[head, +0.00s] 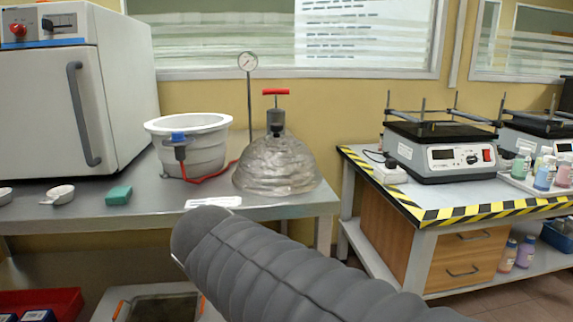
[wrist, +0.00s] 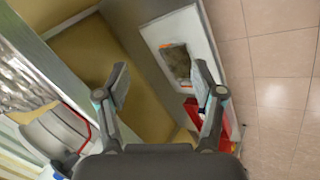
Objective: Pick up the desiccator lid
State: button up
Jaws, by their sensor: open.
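The desiccator lid (head: 277,163) is a clear ribbed dome with a grey neck and a red T-handle (head: 276,92) on top. It stands on the metal bench to the right of a white bowl-shaped vessel (head: 190,145). In the wrist view, a shiny ribbed part of the dome (wrist: 25,75) shows at the left edge, beside the white vessel (wrist: 55,130). My gripper (wrist: 162,82) is open and empty, apart from the lid. In the head view my arm reaches up in front of the bench; the gripper itself is not visible there.
A pressure gauge (head: 247,62) on a thin post stands behind the lid. A red hose (head: 212,172) runs from the vessel. A white oven (head: 75,95) fills the left. A green block (head: 118,195) lies near the bench's front edge. A shaker (head: 440,150) stands on the right table.

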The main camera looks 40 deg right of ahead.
jog(key=w+d+r+n+h, duration=0.6)
jog(key=w+d+r+n, duration=0.15)
jog(key=w+d, duration=0.2)
jog(key=n+t+h+b, duration=0.1)
jog(key=n+h+b, duration=0.1)
jog(key=n+h, duration=0.55)
send_near(276, 125)
jog(key=shift+n+y, duration=0.5)
jog(key=shift+y, duration=0.15)
jog(key=x, duration=0.3)
jog(key=p+x, duration=0.1)
jog(key=x, duration=0.1)
jog(key=shift+s+r, duration=0.15)
jog(key=shift+r, duration=0.25)
jog(key=shift+p+x, duration=0.4)
jog(key=shift+x, duration=2.45)
jog(key=shift+a+r, duration=0.1)
jog(key=shift+r, duration=0.15)
grip_shut()
